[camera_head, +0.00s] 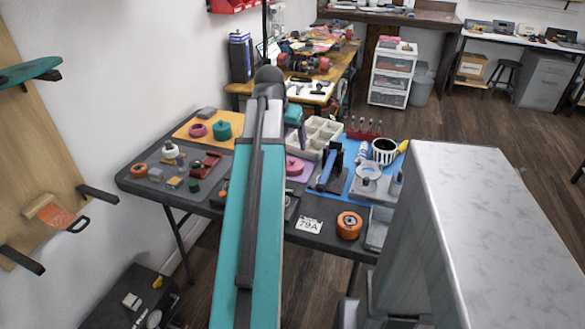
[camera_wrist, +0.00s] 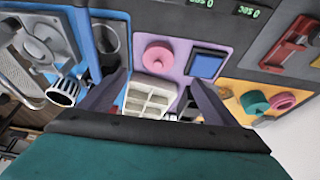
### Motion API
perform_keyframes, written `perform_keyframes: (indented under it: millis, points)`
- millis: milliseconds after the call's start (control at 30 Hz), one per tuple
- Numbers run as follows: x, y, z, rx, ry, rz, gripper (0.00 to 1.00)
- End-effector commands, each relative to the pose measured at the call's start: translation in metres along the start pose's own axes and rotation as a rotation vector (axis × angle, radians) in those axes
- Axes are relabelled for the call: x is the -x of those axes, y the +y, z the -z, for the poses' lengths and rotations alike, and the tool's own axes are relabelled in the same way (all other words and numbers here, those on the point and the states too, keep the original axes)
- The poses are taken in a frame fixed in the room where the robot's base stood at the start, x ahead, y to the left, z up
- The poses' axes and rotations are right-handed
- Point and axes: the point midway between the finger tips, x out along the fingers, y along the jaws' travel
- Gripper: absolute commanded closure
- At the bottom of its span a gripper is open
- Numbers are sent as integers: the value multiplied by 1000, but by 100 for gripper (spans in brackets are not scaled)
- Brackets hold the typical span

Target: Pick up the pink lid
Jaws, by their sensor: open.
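A round pink lid (camera_wrist: 157,56) with a small knob lies on a purple mat (camera_wrist: 180,52) in the wrist view.
A white compartment tray (camera_wrist: 150,97) and a blue square (camera_wrist: 206,65) sit near the lid. A pink ring (camera_wrist: 283,101) and a teal round piece (camera_wrist: 254,102) lie on an orange mat. A striped cup (camera_head: 384,150) stands right on the crowded table.

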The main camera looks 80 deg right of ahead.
Motion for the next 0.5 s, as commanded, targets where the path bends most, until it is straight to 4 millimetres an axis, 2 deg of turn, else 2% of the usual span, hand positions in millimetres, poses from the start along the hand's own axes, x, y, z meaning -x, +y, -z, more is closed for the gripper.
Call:
perform_keyframes:
  millis: [167, 500]
  points:
    - [-10, 2, 1, -3, -1, -1, 17]
    - [-49, 2, 1, -3, -2, -2, 17]
